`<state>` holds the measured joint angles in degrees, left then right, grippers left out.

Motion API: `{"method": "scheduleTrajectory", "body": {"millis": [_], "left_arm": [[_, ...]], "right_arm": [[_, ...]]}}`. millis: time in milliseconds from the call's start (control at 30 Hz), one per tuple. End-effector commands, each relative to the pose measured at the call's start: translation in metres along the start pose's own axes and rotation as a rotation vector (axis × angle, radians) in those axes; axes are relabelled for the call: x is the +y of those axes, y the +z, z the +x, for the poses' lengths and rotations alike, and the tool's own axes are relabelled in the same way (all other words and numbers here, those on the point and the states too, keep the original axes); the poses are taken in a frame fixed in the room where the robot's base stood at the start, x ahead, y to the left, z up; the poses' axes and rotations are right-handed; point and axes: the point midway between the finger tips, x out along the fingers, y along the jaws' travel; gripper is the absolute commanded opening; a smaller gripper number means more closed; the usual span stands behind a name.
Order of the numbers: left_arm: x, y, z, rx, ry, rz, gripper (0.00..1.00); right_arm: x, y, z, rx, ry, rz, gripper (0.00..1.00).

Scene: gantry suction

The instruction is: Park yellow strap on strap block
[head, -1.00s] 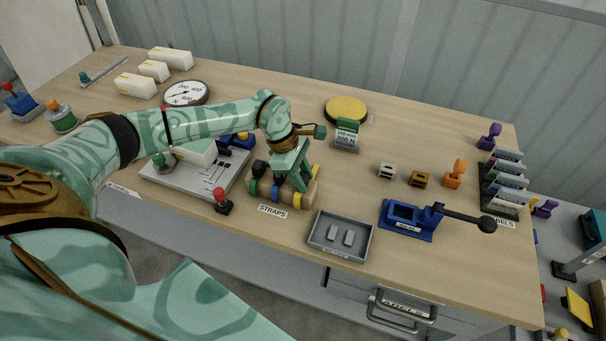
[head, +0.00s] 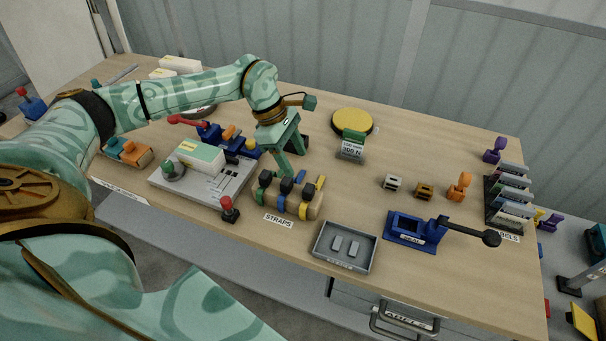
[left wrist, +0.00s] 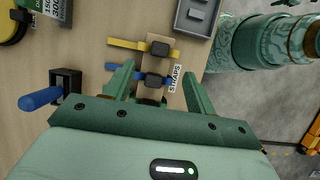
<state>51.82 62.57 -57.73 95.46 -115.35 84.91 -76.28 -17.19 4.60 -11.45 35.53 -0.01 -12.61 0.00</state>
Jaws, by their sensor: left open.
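The strap block (head: 312,208), a light wooden bar, lies behind the STRAPS label and carries green, blue and yellow straps with black buckles. The yellow strap (head: 303,211) is draped over its right end. In the left wrist view the yellow strap (left wrist: 125,44) lies across the block with its black buckle, beyond the fingertips. The blue strap (left wrist: 112,67) is beside it, nearer the gripper. My left gripper (head: 293,164) is open and empty, above and just behind the block. In the left wrist view its fingers (left wrist: 158,82) straddle the blue strap's buckle from above; contact cannot be told. My right gripper is not in view.
A grey tray (head: 318,250) stands right of the block, with a blue press (head: 410,238) further right. A red-knobbed lever (head: 229,210) and a grey fixture plate (head: 196,194) stand to the left. A yellow round pad (head: 352,121) lies behind.

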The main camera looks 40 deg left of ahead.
Motion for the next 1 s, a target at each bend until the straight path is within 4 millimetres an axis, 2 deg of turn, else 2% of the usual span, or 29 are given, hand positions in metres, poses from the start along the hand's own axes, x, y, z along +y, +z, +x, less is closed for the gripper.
{"method": "scheduleTrajectory", "body": {"millis": [33, 100, 300, 467, 1000], "left_arm": [[0.001, 0.0, -0.014, 0.002, 0.004, -0.001, 0.56], [0.0, 0.0, -0.028, 0.001, 0.002, -0.001, 0.56], [0.0, 0.0, -0.053, 0.001, 0.0, -0.001, 0.56], [0.0, 0.0, -0.058, 0.0, -0.002, 0.0, 0.56], [-0.001, 0.004, -0.054, -0.015, -0.002, 0.003, 0.56]], "right_arm": [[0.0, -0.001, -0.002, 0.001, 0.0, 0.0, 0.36], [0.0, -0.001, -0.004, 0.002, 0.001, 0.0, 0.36], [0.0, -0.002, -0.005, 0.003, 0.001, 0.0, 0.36], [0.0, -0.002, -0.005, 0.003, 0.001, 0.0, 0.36], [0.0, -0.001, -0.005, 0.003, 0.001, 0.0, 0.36]]}}
